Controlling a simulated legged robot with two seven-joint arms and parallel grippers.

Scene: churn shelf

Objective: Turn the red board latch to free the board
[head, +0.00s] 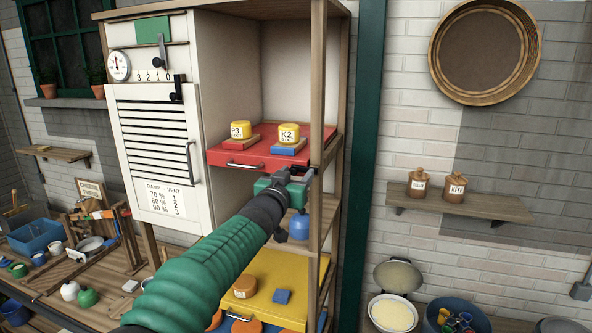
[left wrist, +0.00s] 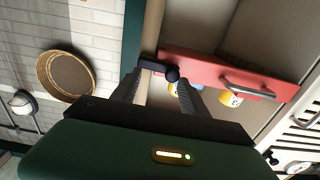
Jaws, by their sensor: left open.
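The red board (left wrist: 215,68) shows tilted in the left wrist view. A dark latch (left wrist: 160,69) with a round knob lies at its corner by the rack post. My left gripper (head: 296,176) is at the board's front right corner, largely covering the latch in the head view. In the left wrist view its open fingers (left wrist: 157,85) point at the latch, one to each side; contact cannot be told. My right gripper is out of view.
The rack's wooden post (head: 317,80) stands right beside my left gripper. A yellow board (head: 268,290) is on the shelf below, under my arm. A white slatted cabinet (head: 160,140) stands to the left. The wall shelf (head: 470,207) holds two jars.

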